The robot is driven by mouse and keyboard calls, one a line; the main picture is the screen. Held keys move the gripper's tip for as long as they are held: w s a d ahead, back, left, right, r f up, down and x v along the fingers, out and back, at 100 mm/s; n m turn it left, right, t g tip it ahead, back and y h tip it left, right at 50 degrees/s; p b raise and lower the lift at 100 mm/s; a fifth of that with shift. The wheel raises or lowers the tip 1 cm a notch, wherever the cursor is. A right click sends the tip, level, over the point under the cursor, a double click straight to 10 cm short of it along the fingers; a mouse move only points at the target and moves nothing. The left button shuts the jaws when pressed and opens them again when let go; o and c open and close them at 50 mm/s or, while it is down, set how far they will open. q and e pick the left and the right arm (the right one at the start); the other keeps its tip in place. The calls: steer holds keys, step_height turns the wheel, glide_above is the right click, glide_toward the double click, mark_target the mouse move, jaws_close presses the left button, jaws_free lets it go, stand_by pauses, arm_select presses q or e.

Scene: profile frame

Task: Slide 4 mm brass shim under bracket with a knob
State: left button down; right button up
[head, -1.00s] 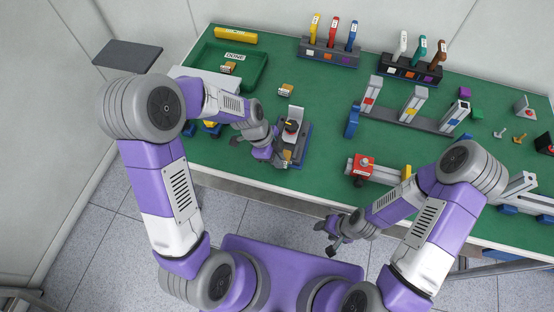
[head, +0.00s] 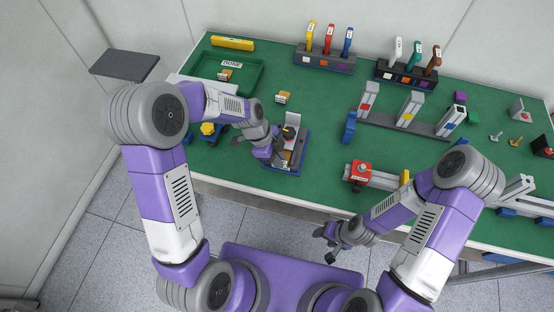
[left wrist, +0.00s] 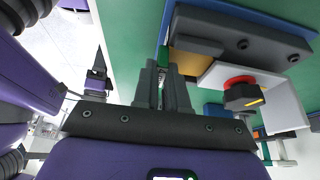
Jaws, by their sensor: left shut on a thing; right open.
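The bracket (head: 293,119) is a pale grey angle piece on a blue-based fixture (head: 299,160); it also shows at right in the left wrist view (left wrist: 283,101). Its black knob (head: 288,133) has a yellow mark on top and shows red underneath in the left wrist view (left wrist: 241,91). My left gripper (head: 275,157) is low beside the fixture, shut on the tan-gold brass shim (left wrist: 190,62). The fingers hide part of the shim, and I cannot tell how far it lies under the bracket. My right gripper (head: 326,240) is open and empty in front of the table.
Two tan labelled pieces lie apart: one (head: 225,75) in the green DONE tray (head: 262,72), one (head: 283,97) on the mat. A red-topped clamp (head: 361,171) and a grey rail with uprights (head: 408,123) stand right. Tool racks stand behind.

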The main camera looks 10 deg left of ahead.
arm_select(q)
steer(key=shift+w, duration=0.75)
steer(key=c, duration=1.1)
jaws_free()
steer(key=p+v, duration=0.1)
steer(key=v, duration=0.6)
steer(key=shift+r, duration=0.3)
